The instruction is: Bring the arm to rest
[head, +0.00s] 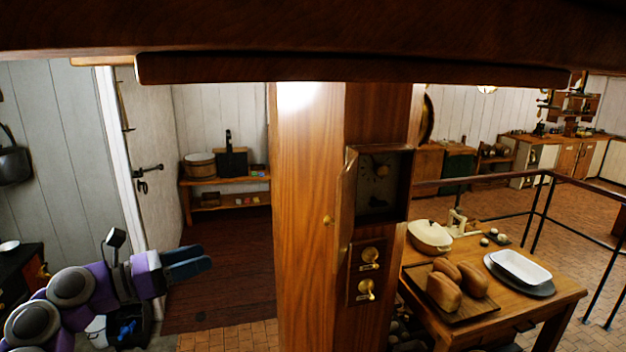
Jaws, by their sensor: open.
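My arm reaches in from the lower left corner of the head view, with purple and grey links. My gripper (188,262) is at its end, pointing right, with dark blue fingers. The fingers are apart and I see nothing between them. The gripper is in the air over the dark wooden floor, to the left of the wooden pillar (309,215) and apart from it.
The pillar bears an open small cabinet (382,185) and brass switches (368,258). Right of it is a table (540,292) with bread (444,291), a pot (430,236) and a white dish (521,266). Black railings (541,212) stand behind. A low shelf (228,181) is at the back left.

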